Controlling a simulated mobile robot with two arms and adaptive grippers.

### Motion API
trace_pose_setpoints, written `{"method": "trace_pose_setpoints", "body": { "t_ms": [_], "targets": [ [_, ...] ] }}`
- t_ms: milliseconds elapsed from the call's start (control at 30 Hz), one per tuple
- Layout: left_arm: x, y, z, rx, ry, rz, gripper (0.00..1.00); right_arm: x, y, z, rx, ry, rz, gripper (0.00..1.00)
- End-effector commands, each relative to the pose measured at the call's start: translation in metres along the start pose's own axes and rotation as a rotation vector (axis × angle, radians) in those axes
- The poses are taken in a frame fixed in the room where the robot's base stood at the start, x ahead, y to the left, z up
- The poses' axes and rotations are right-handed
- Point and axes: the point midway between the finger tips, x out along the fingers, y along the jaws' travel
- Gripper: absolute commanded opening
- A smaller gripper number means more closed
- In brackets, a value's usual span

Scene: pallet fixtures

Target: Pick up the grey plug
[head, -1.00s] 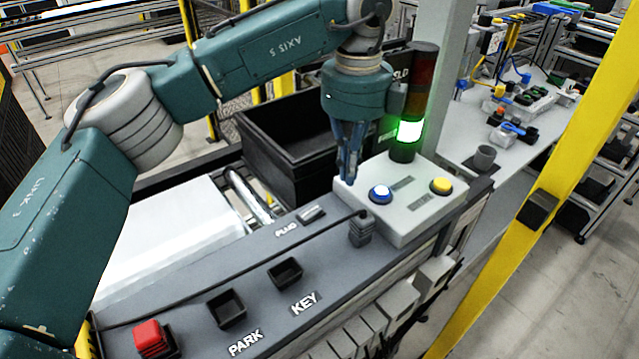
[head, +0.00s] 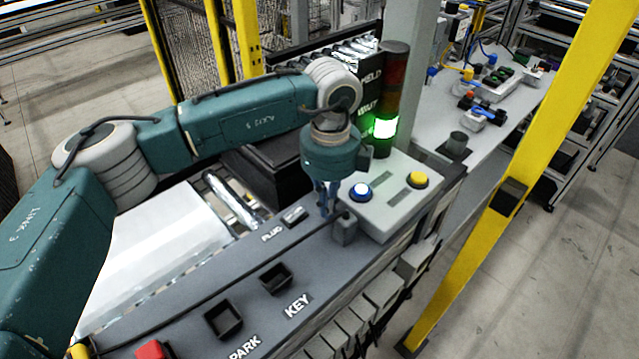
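The grey plug (head: 344,229) stands upright on the dark grey console (head: 215,290), against the near left corner of the light grey button box. A black cable runs from it to the left along the console. My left gripper (head: 326,212) points down just to the left of the plug's top, close to it. Its fingers show nearly edge-on, so their opening and any contact with the plug cannot be told. My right gripper is not in view.
The button box (head: 392,203) carries a blue button (head: 360,192), a yellow button (head: 418,180) and a lit green signal tower (head: 385,129). Two black sockets, the nearer one (head: 223,319) by the PARK label, and a red block (head: 150,350) sit on the console.

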Motion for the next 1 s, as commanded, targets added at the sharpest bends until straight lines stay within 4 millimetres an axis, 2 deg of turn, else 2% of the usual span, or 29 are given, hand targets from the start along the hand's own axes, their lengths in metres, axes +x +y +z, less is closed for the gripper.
{"method": "trace_pose_setpoints", "body": {
  "t_ms": [133, 567, 800, 1000],
  "targets": [
    [-0.001, 0.001, -0.011, 0.000, 0.000, 0.002, 0.00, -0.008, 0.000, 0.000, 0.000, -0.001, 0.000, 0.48],
    [0.002, 0.000, -0.017, 0.000, 0.000, 0.001, 0.00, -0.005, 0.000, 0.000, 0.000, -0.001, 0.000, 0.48],
    [0.006, -0.001, -0.059, 0.005, 0.000, -0.001, 0.00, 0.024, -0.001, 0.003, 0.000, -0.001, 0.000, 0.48],
    [0.001, 0.000, -0.073, -0.001, -0.001, 0.001, 0.00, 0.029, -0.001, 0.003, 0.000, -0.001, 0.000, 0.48]
  ]
}}
